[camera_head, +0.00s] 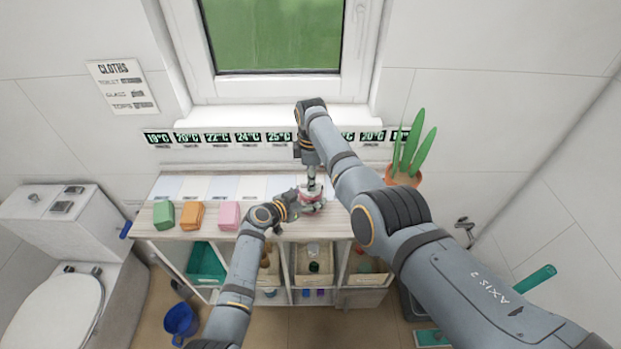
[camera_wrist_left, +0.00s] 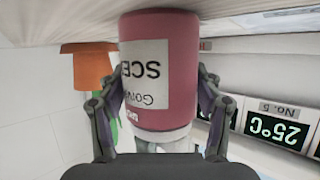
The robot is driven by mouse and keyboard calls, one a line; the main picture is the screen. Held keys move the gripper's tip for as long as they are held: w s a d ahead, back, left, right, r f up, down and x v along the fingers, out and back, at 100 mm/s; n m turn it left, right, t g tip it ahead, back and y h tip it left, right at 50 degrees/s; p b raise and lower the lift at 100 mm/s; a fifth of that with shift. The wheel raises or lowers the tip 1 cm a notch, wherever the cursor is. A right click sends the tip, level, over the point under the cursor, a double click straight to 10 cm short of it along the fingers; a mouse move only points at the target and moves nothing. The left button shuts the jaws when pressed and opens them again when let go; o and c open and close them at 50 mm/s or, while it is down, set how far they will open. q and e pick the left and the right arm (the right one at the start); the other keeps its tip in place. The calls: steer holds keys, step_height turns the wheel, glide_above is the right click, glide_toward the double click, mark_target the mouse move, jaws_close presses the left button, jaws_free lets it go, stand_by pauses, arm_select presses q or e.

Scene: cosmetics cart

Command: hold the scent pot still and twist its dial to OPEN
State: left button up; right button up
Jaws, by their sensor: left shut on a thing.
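The scent pot (camera_head: 312,204) is a small pinkish-red pot with a white label, standing near the middle of the counter top. In the left wrist view it appears upside down, large, with the label (camera_wrist_left: 148,75) facing the camera. My left gripper (camera_head: 298,202) is shut on the pot's sides, with a finger on each side in the wrist view. My right gripper (camera_head: 312,184) points straight down from above at the pot's top. The dial is hidden under it, and I cannot tell whether its fingers are closed on it.
Green (camera_head: 163,214), orange (camera_head: 191,215) and pink (camera_head: 229,215) folded cloths lie left on the counter (camera_head: 149,230). A potted plant (camera_head: 404,177) stands to the right. Temperature signs (camera_head: 218,137) line the wall behind. My right arm crosses over the counter's right half.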

step_height(320, 180, up, 12)
stand_by(0.6)
arm_select(q)
steer(key=o, duration=1.6)
steer(key=shift+c, duration=0.2)
